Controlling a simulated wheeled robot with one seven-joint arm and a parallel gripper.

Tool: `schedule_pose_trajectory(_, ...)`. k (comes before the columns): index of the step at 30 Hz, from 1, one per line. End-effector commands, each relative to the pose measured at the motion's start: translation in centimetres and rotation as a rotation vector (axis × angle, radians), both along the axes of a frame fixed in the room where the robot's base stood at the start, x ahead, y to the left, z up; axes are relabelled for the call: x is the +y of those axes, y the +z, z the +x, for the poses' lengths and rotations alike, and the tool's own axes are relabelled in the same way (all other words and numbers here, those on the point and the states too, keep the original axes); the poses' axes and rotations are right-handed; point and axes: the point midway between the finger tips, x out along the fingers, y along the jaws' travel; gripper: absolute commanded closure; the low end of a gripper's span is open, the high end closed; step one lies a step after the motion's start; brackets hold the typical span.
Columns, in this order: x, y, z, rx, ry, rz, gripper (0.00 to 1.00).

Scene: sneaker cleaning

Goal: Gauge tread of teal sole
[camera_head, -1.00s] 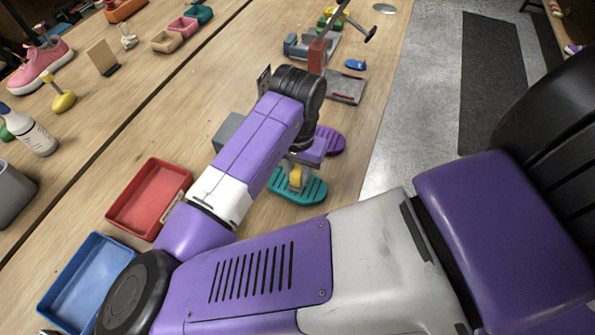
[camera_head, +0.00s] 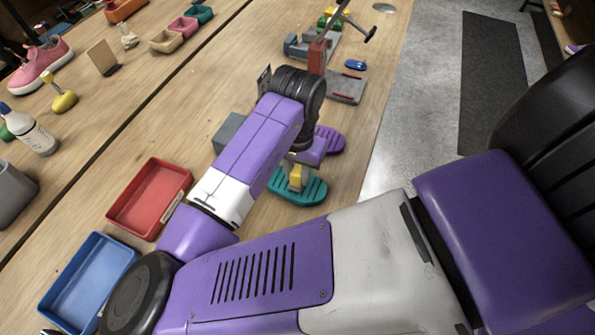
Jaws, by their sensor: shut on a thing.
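The teal sole (camera_head: 312,191) lies on the wooden table with its ribbed face up. My gripper (camera_head: 296,188) is over the middle of the sole, shut on a small yellow gauge (camera_head: 296,175). The gauge's lower end is at the sole's ridges; whether it touches them is too small to tell. A purple sole (camera_head: 331,140) lies just behind, partly hidden by my gripper's wrist.
A red tray (camera_head: 150,198) and a blue tray (camera_head: 88,283) stand at the left. A grey block (camera_head: 228,131) is behind my arm. A grey fixture (camera_head: 346,87) and a blue object (camera_head: 355,65) lie farther back. The table's right edge is close to the sole.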

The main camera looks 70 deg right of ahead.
Motion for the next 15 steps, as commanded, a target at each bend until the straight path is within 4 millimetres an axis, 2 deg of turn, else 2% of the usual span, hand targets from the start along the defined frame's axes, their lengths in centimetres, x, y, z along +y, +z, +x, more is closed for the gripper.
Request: schedule_pose_trajectory(15,0.0,3.4,0.0,0.001,0.0,0.001,1.0)
